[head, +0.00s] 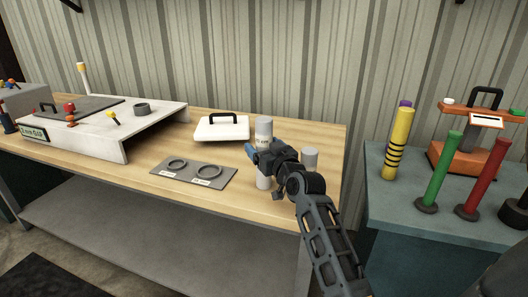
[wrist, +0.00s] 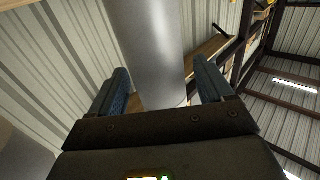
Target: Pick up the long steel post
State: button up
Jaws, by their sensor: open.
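The long steel post (head: 264,128) stands upright near the wooden table's right end, a pale grey cylinder with a label. My gripper (head: 257,150) is at its upper half and hides part of it. In the wrist view the post (wrist: 148,45) runs between the two blue fingers of my gripper (wrist: 167,88), with a gap to each finger. The jaws are open. A shorter grey post (head: 310,157) stands just right of it, partly behind my arm; a grey rounded surface at the wrist view's lower left (wrist: 20,155) may be this post.
A grey plate (head: 193,182) with two rings lies left of the post. A white lidded box (head: 222,130) with a black handle sits behind it. A white bench fixture (head: 150,118) fills the left. A teal table (head: 385,200) at right holds several coloured posts and an orange device.

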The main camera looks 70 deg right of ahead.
jog(key=shift+x, duration=0.85)
grip_shut()
jog(key=shift+r, duration=0.15)
